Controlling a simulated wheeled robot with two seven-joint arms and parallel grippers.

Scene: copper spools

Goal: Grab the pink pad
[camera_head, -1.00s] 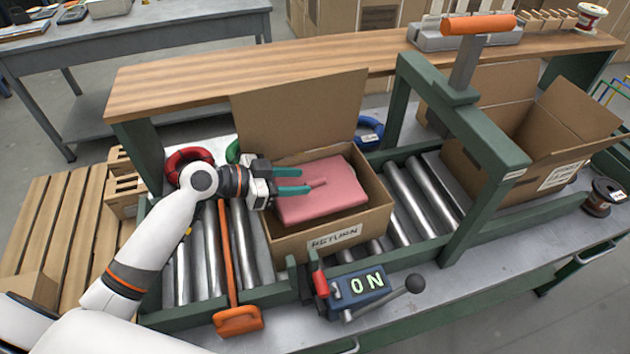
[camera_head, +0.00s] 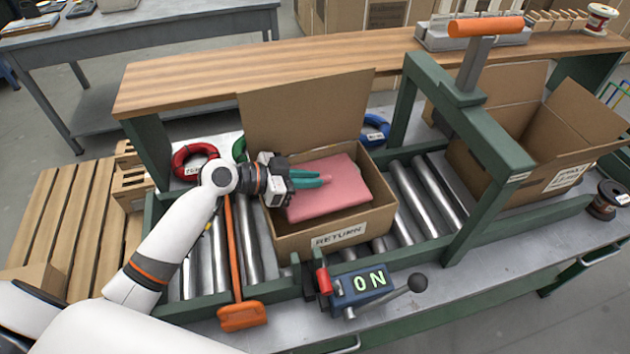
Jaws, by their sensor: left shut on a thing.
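The pink pad (camera_head: 340,187) lies in the open cardboard box labelled RETURN (camera_head: 375,225), on the roller conveyor. It has a small raised strip on its top. My left gripper (camera_head: 328,178) reaches in from the left over the box's left edge. Its teal fingers are close together, shut on the raised part of the pad's top. The fingertips partly hide the gripped spot. The pad still sits inside the box; I cannot tell whether it is lifted off the bottom. My right gripper is not in view.
A green press frame (camera_head: 470,115) with an orange handle spans the rollers right of the box. Another open box (camera_head: 535,145) stands beyond it. An ON lever box (camera_head: 362,287) is in front. An orange-handled rod (camera_head: 240,315) lies left. Red (camera_head: 192,160) and blue rings lie behind.

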